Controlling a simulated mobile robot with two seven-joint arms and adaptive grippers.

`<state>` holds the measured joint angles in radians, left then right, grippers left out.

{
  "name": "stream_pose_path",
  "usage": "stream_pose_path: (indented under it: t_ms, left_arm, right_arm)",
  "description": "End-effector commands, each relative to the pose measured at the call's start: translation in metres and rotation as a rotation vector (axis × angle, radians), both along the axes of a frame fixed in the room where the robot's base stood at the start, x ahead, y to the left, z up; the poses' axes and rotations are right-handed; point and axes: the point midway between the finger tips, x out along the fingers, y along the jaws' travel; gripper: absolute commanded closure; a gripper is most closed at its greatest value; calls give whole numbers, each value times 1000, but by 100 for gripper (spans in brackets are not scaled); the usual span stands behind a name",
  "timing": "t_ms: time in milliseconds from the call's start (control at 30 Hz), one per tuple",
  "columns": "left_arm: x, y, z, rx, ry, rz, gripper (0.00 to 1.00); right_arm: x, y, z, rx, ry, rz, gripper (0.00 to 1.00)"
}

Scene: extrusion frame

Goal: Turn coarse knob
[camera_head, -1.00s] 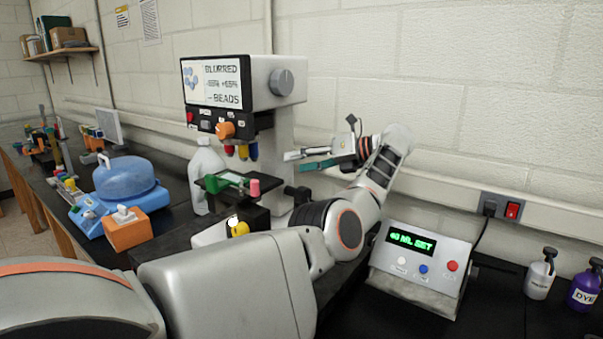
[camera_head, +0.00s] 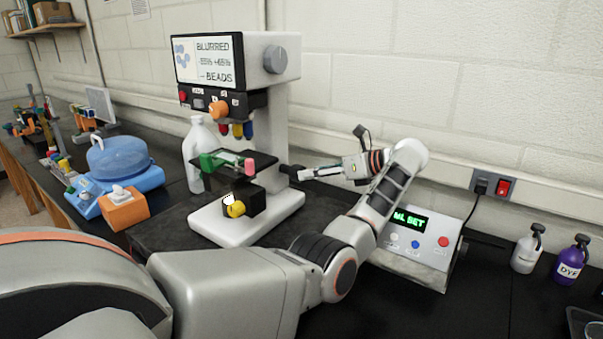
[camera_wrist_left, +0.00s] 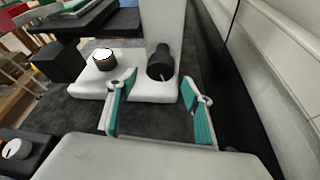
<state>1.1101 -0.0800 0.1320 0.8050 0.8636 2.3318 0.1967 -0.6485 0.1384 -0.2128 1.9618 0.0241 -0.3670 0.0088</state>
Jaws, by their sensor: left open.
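The white microscope (camera_head: 275,130) stands on the dark bench. A black knob (camera_head: 290,171) sticks out from the right side of its column, and it also shows in the left wrist view (camera_wrist_left: 160,64). No label marks it as the coarse knob. My left gripper (camera_head: 303,174) is open and empty, level with this knob and close to its right. In the left wrist view my teal-padded fingers (camera_wrist_left: 158,86) are spread, with the knob beyond and between them. I cannot tell if they touch it. A second, white-topped knob (camera_wrist_left: 103,58) sits left of the fingers. My right gripper is not in view.
The microscope screen (camera_head: 208,60) reads "BLURRED" and "BEADS". A control box (camera_head: 415,240) with a green display stands below my left forearm. The wall (camera_head: 400,100) runs close behind my gripper. Bottles (camera_head: 572,260) stand at the right.

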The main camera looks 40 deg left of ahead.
Motion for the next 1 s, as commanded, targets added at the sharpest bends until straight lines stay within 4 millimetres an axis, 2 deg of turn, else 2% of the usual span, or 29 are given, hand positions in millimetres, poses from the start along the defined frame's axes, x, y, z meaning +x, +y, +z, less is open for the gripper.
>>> stream_pose_path:
  t_ms: [100,300,667,700,833,1000]
  left_arm:
    - [-4,19,-6,1,2,2,49]
    - [-8,38,-15,1,3,1,49]
    - [-9,44,-18,0,2,-1,49]
    - [-9,44,-18,0,2,-1,54]
    - [-9,44,-18,0,2,-1,87]
    - [-9,44,-18,-1,4,-1,87]
  right_arm:
    - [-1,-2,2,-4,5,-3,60]
    - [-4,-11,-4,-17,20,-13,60]
    - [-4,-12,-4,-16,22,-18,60]
    - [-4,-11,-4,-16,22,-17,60]
    - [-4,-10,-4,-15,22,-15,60]
    - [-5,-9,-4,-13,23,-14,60]
